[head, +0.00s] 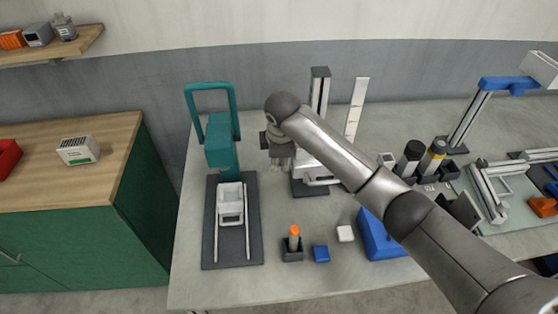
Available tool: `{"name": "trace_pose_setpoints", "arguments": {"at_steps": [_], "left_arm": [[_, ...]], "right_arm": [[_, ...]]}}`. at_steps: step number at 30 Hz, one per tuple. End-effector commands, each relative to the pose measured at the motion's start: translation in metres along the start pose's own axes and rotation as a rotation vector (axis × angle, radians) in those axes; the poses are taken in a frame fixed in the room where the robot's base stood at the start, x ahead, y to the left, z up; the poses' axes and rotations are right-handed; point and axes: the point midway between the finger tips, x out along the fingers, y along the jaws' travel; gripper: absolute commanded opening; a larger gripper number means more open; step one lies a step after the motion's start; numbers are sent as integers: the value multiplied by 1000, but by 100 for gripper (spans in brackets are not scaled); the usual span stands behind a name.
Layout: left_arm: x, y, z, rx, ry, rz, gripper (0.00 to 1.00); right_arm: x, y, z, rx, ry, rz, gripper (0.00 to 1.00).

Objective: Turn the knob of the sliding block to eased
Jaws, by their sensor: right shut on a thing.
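My right arm comes in from the right, and its gripper (281,163) is at the left side of a stand with a dark upright column (319,92). The white sliding block (318,172) sits low on this stand, partly covered by my arm. The gripper is shut at the block's left side. The knob is hidden by the gripper and wrist, so its setting cannot be read. My left gripper is out of view.
A teal press (221,150) with a dark base stands close left of my gripper. A white scale strip (356,108) stands behind. Rail equipment (487,200) fills the right.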

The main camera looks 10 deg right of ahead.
Motion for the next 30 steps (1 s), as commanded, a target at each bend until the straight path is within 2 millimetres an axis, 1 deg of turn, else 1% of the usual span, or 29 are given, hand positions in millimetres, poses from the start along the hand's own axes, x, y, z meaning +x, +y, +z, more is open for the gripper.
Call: {"name": "trace_pose_setpoints", "arguments": {"at_steps": [6, 15, 22, 30], "left_arm": [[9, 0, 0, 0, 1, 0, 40], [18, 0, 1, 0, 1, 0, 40], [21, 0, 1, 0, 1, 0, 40], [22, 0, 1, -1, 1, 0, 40]], "right_arm": [[1, 3, 0, 2, -1, -134, 6], [1, 5, 0, 1, -1, -260, 6], [1, 6, 0, 1, -2, -311, 6], [1, 6, 0, 0, -1, -329, 6]]}}
